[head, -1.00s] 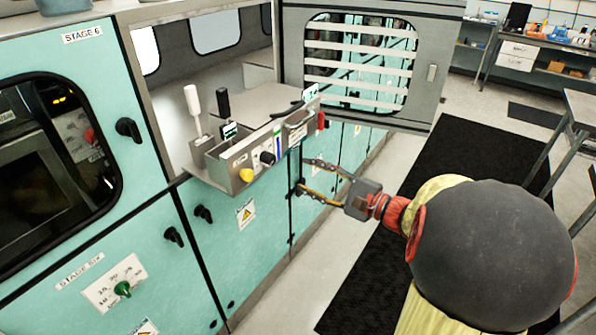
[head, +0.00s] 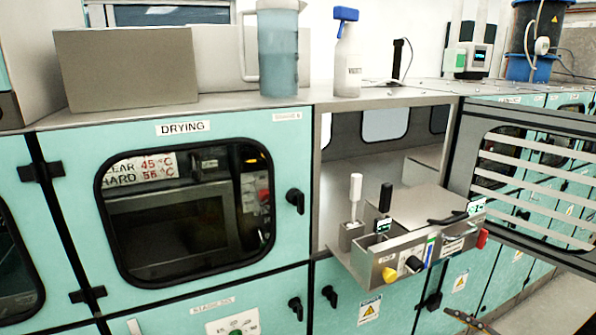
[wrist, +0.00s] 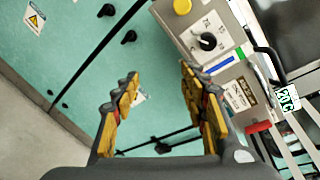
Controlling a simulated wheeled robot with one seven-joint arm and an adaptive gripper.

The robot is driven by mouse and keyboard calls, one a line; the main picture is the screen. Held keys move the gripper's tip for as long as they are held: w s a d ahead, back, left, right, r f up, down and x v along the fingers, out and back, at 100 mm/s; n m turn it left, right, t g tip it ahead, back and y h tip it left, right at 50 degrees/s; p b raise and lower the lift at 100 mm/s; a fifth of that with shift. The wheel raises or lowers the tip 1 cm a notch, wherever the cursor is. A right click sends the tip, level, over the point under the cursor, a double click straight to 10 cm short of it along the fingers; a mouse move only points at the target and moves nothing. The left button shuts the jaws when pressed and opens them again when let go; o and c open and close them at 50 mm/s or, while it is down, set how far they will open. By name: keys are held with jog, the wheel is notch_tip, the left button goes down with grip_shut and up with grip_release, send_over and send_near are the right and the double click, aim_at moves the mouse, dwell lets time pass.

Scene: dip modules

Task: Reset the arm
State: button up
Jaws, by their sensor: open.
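My gripper (wrist: 160,88) is open and empty in the wrist view, its two yellow-padded fingers apart. It is in front of the teal cabinet (wrist: 85,65), below and beside the metal control box (wrist: 235,85). It touches nothing that I can see. In the head view only a finger tip of my gripper (head: 470,320) shows at the bottom edge; the rest of my arm is out of the picture.
The control box (head: 385,262) juts out from the open bay, with a yellow button (head: 389,275) and a black knob (head: 414,264). An open slatted door (head: 535,185) stands at the right. A closed drying door (head: 190,215) is at the left.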

jog(key=s+a+f+n+g+h, duration=0.2)
jog(key=s+a+f+n+g, duration=0.25)
jog(key=s+g, duration=0.2)
jog(key=s+a+f+n+g+h, duration=0.2)
jog(key=s+a+f+n+g, duration=0.1)
jog(key=s+a+n+g, duration=0.3)
jog(key=s+a+r+n+t+h, duration=0.1)
jog(key=a+r+n+t, duration=0.3)
jog(key=a+r+n, duration=0.4)
notch_tip(320, 180, up, 3)
jog(key=shift+s+f+n+h, duration=0.15)
jog(key=shift+s+n+h, duration=0.15)
jog(key=shift+n+h, duration=0.65)
